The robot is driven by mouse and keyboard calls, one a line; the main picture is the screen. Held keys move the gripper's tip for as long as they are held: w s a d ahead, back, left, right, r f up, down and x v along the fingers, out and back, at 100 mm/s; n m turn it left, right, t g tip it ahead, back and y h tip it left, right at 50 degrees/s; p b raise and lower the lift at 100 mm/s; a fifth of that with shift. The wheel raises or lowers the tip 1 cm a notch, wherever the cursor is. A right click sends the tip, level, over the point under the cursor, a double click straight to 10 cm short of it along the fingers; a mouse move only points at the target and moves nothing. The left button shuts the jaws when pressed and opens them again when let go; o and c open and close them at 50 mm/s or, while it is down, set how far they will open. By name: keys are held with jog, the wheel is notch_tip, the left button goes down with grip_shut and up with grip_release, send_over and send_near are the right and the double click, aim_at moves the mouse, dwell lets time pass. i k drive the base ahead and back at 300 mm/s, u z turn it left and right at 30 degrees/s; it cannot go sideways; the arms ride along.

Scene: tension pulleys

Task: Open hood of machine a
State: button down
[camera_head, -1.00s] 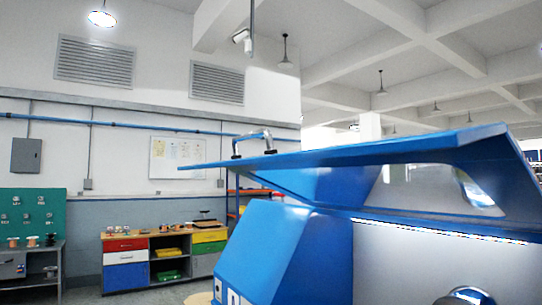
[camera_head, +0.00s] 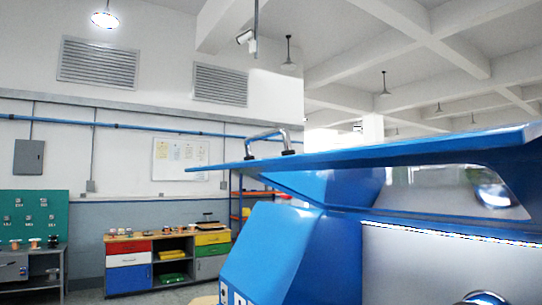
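A blue machine fills the right side of the head view; I cannot read which machine it is. Its blue hood (camera_head: 370,158) stands raised, seen nearly edge-on, with its thin edge reaching left past the body. A chrome bar handle (camera_head: 268,140) sits on top of the hood near its left end. Below the hood is the sloping blue body (camera_head: 265,250) with partly cut-off white lettering at the bottom. A clear window (camera_head: 430,192) and a pale grey panel (camera_head: 430,265) show at the right. My gripper is not in view.
A low cabinet (camera_head: 127,262) with coloured drawers and small parts on top stands by the far wall. A green pegboard bench (camera_head: 35,215) is at far left. An orange-and-blue shelf (camera_head: 240,205) stands behind the machine. Some floor shows between.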

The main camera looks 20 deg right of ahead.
aim_at(458, 192)
jog(key=z, duration=0.05)
jog(key=k, duration=0.95)
jog(key=u, duration=1.85)
jog(key=i, duration=1)
jog(key=u, duration=0.05)
